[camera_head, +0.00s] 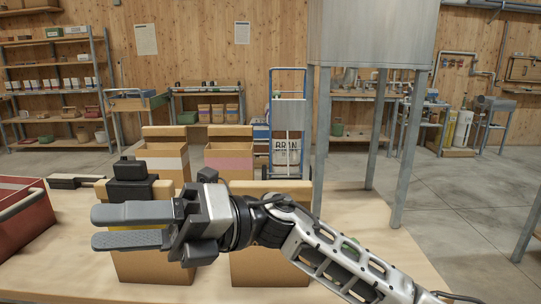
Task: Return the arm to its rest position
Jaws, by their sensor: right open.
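My right arm comes in from the lower right and reaches left across the table. Its gripper (95,228) points left, with its two grey fingers one above the other, apart and with nothing between them. It is in front of the cardboard boxes and hides part of the front left box (150,267) and the front right box (268,268). My left gripper does not show.
A red crate (22,222) is at the left edge of the wooden table (395,262). A metal hopper (372,35) stands on legs at right. The table's right part looks mostly clear.

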